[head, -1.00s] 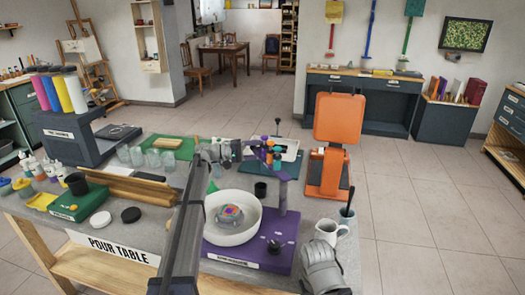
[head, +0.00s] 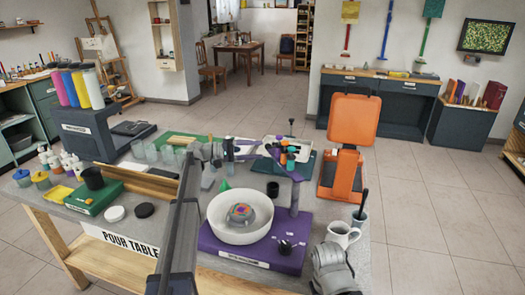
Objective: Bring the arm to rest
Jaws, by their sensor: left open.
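My left arm rises from the bottom of the head view, over the front of the pour table (head: 108,234). Its gripper (head: 246,150) points right above the table, behind the white bowl (head: 217,232). The jaws are open, with no held thing visible between them. A small green cone (head: 225,185) stands below the gripper. Parts of the purple stand and coloured items show close beyond the jaws; I cannot tell whether they touch. A grey part of my right arm shows at the lower right; its gripper is not in view.
The bowl sits on a purple base (head: 290,262) and holds a round item with a colourful top (head: 240,214). An orange chair-shaped stand (head: 345,160) is on the right, with a white mug (head: 342,234) nearer. Clear cups (head: 153,153) stand at the left. Floor right of the table is clear.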

